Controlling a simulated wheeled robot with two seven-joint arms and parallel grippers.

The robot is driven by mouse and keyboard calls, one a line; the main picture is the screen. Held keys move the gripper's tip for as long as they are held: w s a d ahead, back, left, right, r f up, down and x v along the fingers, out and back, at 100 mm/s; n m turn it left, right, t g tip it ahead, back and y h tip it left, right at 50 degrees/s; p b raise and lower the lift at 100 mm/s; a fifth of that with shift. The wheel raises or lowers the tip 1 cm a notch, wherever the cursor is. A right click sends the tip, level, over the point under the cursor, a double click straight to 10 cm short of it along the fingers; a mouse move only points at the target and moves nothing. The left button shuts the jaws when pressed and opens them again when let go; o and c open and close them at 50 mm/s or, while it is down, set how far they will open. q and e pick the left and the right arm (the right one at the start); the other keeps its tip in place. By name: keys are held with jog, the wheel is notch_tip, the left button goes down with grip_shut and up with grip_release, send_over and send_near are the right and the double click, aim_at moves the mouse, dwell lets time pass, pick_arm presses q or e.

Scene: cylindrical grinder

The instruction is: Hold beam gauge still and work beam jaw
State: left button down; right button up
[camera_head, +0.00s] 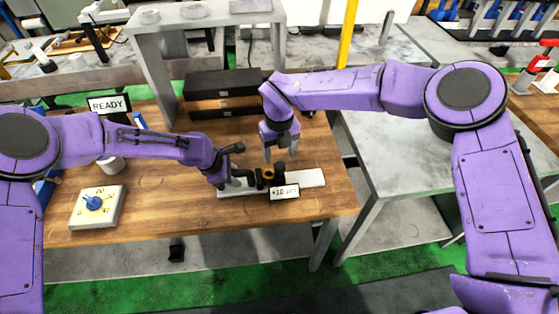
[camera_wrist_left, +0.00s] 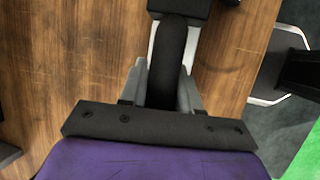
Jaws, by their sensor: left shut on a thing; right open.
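The beam gauge (camera_head: 309,178) is a pale bar lying on the wooden table, with dark parts and a small yellow piece (camera_head: 268,172) near its middle. A small display (camera_head: 284,192) reading about "+10" stands at its front edge. My left gripper (camera_head: 243,180) is shut on a dark rounded part at the gauge's left side. In the left wrist view the fingers (camera_wrist_left: 166,88) close around this black part (camera_wrist_left: 172,45), with the pale bar behind it. My right gripper (camera_head: 281,151) points down above the yellow piece, open and empty. Which piece is the beam jaw is unclear.
A dial box (camera_head: 97,207) with a blue knob and a READY sign (camera_head: 109,104) stand at the left of the wooden table (camera_head: 160,221). Black drawers (camera_head: 222,95) stand behind the gauge. A grey table (camera_head: 395,150) is to the right. The front centre-left tabletop is clear.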

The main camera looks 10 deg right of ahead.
aim_at(280, 165)
pick_arm(q)
jog(key=shift+r, duration=0.1)
pick_arm(e)
notch_tip(280, 165, down, 4)
jog(key=shift+f, duration=0.2)
grip_shut()
jog(key=d, duration=0.8)
jog(key=shift+d, duration=0.1)
pick_arm(q)
jog(key=shift+w, duration=0.1)
pick_arm(e)
jog(key=shift+d, duration=0.1)
pick_arm(q)
jog(key=shift+a, duration=0.1)
pick_arm(e)
grip_release()
